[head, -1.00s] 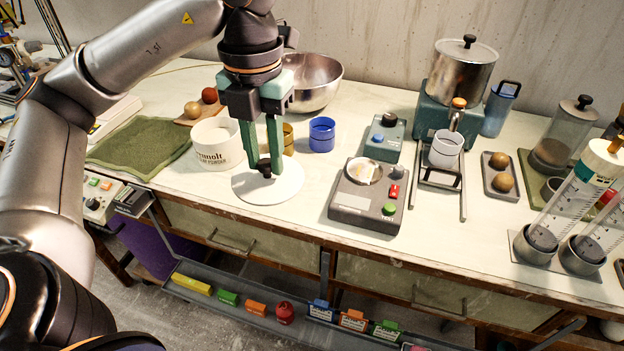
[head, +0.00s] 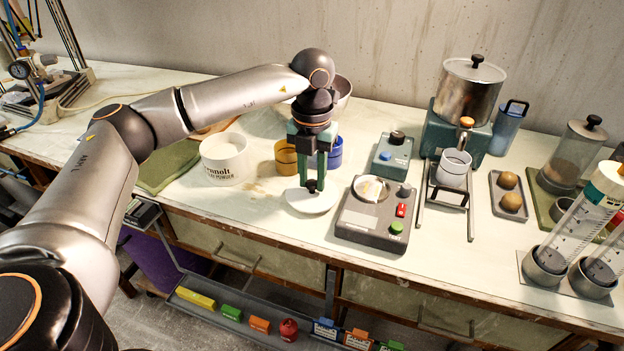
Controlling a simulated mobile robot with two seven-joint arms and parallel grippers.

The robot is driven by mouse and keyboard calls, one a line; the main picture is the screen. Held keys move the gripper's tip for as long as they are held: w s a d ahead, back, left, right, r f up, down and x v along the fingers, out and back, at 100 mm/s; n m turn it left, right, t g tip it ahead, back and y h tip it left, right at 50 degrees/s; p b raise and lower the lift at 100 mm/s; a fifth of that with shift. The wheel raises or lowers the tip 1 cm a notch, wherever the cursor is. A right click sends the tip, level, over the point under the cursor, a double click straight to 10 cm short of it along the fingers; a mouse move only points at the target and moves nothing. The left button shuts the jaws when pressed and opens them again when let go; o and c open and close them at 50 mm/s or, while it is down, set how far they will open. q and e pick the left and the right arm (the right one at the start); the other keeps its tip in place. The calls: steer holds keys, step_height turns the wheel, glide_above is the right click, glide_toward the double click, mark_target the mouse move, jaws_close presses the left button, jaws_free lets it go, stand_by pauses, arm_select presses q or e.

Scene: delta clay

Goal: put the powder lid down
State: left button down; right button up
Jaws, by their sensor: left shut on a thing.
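The powder lid (head: 305,205) is a white disc with a small dark knob on top. My left gripper (head: 312,186) has green fingers and is shut on the knob. The lid is low over the bench front, just left of the grey scale; I cannot tell whether it touches the bench. The white powder tub (head: 224,160) stands open to the left of the lid, with pale powder inside. My right gripper is not in view.
A yellow cup (head: 285,157) and a blue cup (head: 335,152) stand right behind my left gripper. The grey scale (head: 368,222) is close on the right. The bench edge is near in front, with a tool rail (head: 245,322) below. Some bench between tub and lid is clear.

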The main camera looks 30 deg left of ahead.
mark_target(312, 183)
arm_select(q)
steer(key=shift+f, duration=0.6)
steer(key=shift+f, duration=0.2)
steer(key=c, duration=0.6)
jaws_free()
steer(key=shift+r, duration=0.1)
steer(key=shift+c, duration=0.2)
steer(key=shift+r, duration=0.25)
step_height(312, 183, up, 12)
